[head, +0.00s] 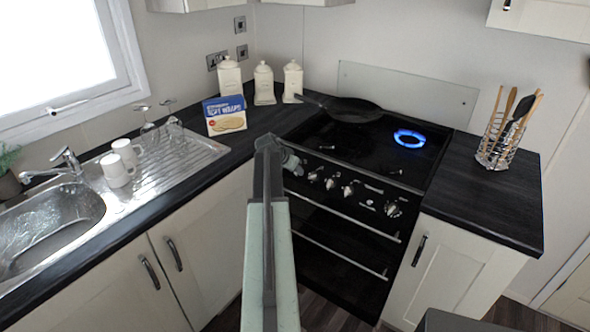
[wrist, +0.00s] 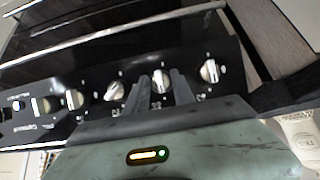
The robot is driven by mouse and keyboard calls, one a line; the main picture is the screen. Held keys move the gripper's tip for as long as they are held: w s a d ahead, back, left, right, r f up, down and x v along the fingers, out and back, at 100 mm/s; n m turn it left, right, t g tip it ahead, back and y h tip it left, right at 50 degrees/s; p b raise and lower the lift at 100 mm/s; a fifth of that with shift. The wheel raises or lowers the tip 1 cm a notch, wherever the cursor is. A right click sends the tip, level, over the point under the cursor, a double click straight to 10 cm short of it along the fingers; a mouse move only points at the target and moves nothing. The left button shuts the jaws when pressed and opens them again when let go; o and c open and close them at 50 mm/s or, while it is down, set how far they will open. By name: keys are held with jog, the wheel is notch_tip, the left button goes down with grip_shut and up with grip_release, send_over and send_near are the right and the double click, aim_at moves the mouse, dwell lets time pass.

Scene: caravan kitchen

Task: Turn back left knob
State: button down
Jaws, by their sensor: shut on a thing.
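The black stove's front panel (head: 345,187) carries several silver knobs in a row. My gripper (head: 291,160) is at the panel's left end in the head view and hides part of it. In the wrist view, where the stove appears upside down, my gripper's two fingers (wrist: 161,76) stand on either side of a silver knob (wrist: 160,81), shut on it. This knob is second from the right there. Another knob (wrist: 210,71) is just right of the fingers, and one more (wrist: 115,91) is to their left. A blue flame ring (head: 409,138) burns on the back right burner.
A dark pan (head: 352,110) sits on the back left of the hob. A blue-and-yellow box (head: 225,115) and white canisters (head: 264,84) stand on the left counter. A utensil holder (head: 497,148) is on the right counter. Oven handles (head: 345,263) stick out below the panel.

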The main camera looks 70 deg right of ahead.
jog(key=shift+s, duration=0.15)
jog(key=c, duration=1.1)
grip_release()
jog(key=p+v, duration=0.6)
jog(key=v, duration=0.2)
jog(key=shift+f, duration=0.1)
